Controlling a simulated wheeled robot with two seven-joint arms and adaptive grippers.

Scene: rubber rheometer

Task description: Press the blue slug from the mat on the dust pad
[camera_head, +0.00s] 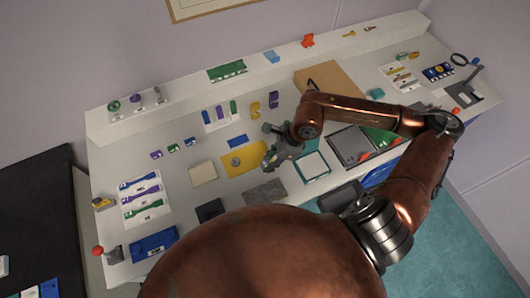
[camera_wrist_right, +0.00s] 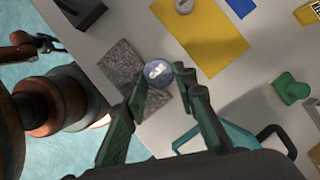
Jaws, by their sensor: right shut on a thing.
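The blue slug (camera_wrist_right: 158,73) is a round disc with a pale mark on its face. My right gripper (camera_wrist_right: 160,82) is shut on it, one fingertip on each side. In the wrist view the slug overlaps the far edge of a grey speckled pad (camera_wrist_right: 122,62), probably the dust pad (camera_head: 266,191); contact with it does not show. In the head view my right gripper (camera_head: 268,163) is by the right edge of the yellow mat (camera_head: 250,170), and the slug cannot be made out there. A grey slug (camera_head: 235,161) lies on the mat. My left gripper is not in view.
A beige pad (camera_head: 203,172) lies left of the mat and a black block (camera_head: 210,210) left of the speckled pad. A teal-framed tray (camera_head: 312,167) stands right of my gripper. A blue block (camera_head: 238,141) lies behind the mat.

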